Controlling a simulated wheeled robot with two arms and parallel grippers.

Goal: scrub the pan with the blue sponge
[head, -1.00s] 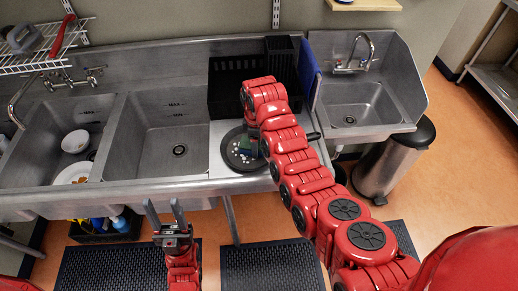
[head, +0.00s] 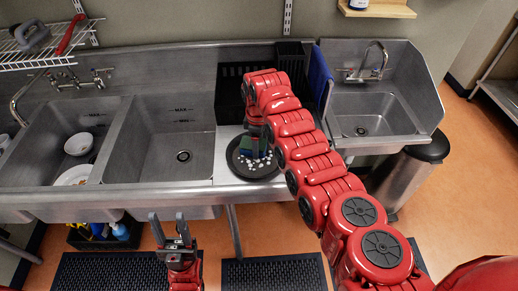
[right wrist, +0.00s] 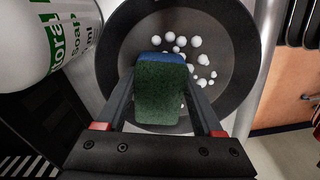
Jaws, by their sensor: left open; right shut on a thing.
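The dark round pan (head: 240,171) lies on the steel drainboard right of the middle basin, with many small white blobs in it. My right gripper (right wrist: 160,82) is shut on the blue sponge (right wrist: 160,95), which has a blue layer and a dark green scrub layer. In the head view the sponge (head: 248,146) is over the pan's middle, partly hidden by my right gripper. I cannot tell whether it touches the pan. My left gripper (head: 168,217) is open and empty, low in front of the sinks.
A white soap bottle (right wrist: 45,45) stands left of the pan in the right wrist view. A black rack (head: 229,95) is behind the pan. The middle basin (head: 160,150) is empty.

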